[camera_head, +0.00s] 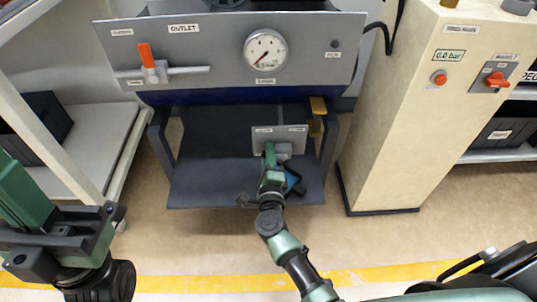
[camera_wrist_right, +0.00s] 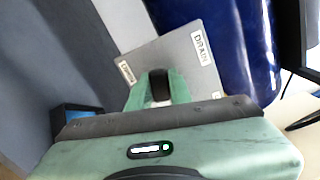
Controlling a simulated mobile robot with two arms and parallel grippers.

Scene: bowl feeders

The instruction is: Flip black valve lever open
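A small grey drain panel (camera_head: 280,138) sits low under the blue tank, above the dark lower shelf. It also shows in the right wrist view, with a DRAIN label (camera_wrist_right: 201,47). My right gripper (camera_head: 269,150) is at the panel's lower left part, pointing at it. In the right wrist view, the black valve lever (camera_wrist_right: 160,84) shows between its two green fingers, which lie close on either side. I cannot tell whether they press on it; the lever's base is hidden. My left gripper (camera_head: 22,190) is at the far left, away from the panel; its finger gap is unclear.
Above is the outlet panel (camera_head: 215,70) with an orange-handled valve (camera_head: 147,58) and a round gauge (camera_head: 265,50). A brass-coloured fitting (camera_head: 318,106) is right of the drain panel. A beige cabinet (camera_head: 400,120) stands on the right, and a white shelf (camera_head: 95,135) on the left.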

